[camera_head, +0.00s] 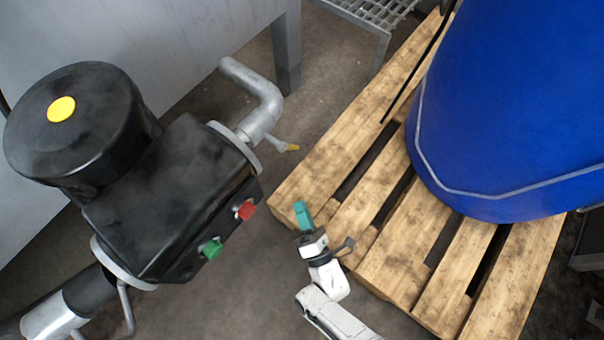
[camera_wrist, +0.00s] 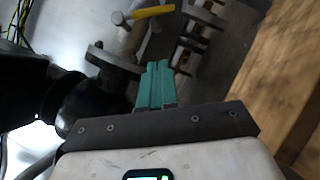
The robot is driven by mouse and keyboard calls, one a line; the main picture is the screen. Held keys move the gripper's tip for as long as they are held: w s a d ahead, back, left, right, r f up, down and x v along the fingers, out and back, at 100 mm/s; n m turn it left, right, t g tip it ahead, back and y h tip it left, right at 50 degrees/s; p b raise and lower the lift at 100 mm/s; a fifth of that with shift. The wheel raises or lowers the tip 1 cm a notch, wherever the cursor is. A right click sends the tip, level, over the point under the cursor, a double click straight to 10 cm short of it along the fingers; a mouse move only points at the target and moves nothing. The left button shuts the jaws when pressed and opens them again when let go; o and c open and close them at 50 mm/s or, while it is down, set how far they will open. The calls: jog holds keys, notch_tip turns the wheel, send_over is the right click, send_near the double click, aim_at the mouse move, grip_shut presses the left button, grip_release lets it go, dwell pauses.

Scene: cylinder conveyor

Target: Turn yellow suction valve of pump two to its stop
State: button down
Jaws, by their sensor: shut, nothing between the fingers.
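A black pump (camera_head: 165,200) with a yellow disc (camera_head: 61,109) on its round top stands at the left in the head view. A valve handle with a yellow tip (camera_head: 292,148) sticks out to the right below its bent grey pipe. In the wrist view the yellow handle (camera_wrist: 150,12) lies near the top edge, beyond the fingertips. My gripper (camera_head: 301,208) has teal fingers and is between pump and pallet, below the handle in the picture and apart from it. The fingers (camera_wrist: 157,70) are shut with nothing between them. No pump number is readable.
A red button (camera_head: 245,210) and a green button (camera_head: 212,249) stick out of the pump's side. A wooden pallet (camera_head: 400,265) with a large blue drum (camera_head: 510,110) is close on the right. A grey metal rack (camera_head: 375,18) stands behind. Bare floor lies between pump and pallet.

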aim_at(290, 147)
jog(key=d+r+b+x, duration=0.1)
jog(key=d+x, duration=0.1)
jog(key=x, duration=1)
jog(key=shift+w+d, duration=0.25)
jog(key=shift+w, duration=0.05)
